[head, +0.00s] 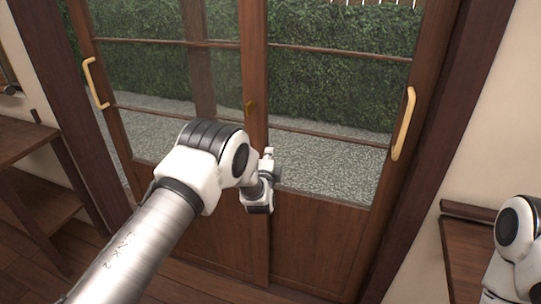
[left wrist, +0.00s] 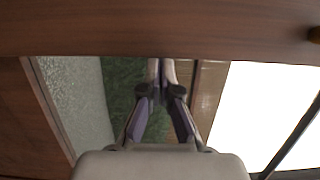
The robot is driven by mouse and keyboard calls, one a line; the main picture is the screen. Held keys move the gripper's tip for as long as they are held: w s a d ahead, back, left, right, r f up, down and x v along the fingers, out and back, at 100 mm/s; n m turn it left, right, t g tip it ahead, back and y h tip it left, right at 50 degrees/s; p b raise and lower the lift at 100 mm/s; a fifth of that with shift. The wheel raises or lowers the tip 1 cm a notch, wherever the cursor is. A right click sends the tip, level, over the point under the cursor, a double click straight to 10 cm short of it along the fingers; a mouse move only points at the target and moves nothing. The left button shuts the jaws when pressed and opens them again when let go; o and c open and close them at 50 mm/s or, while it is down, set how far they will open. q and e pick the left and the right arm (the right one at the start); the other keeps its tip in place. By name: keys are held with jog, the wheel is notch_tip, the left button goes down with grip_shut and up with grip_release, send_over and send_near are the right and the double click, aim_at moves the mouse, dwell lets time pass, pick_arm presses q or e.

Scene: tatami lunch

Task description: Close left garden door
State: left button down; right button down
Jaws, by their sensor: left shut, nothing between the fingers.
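The left garden door (head: 108,135) is a wood-framed glass panel with a pale handle (head: 94,83) on its left stile. A narrow strip of greenery shows between that stile and the dark left frame (head: 62,90). A brown upright (head: 199,60) shows through its glass; I cannot tell what it belongs to. My left gripper (head: 262,190) is in front of the middle stile (head: 254,60), low down, well right of the pale handle. In the left wrist view its fingers (left wrist: 158,75) are shut and empty; contact with the wood is unclear. My right gripper is out of view.
The right door (head: 320,240) has a pale handle (head: 404,123) on its right stile. A wooden shelf (head: 25,142) stands at left, and brown furniture (head: 463,255) at right beside my right arm. Gravel and hedge lie outside.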

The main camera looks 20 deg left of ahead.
pick_arm(q)
jog(key=a+b, duration=0.4)
jog(key=a, duration=2)
jog(key=shift+w+r, duration=0.2)
jog(key=shift+w, duration=0.15)
jog(key=shift+a, duration=0.15)
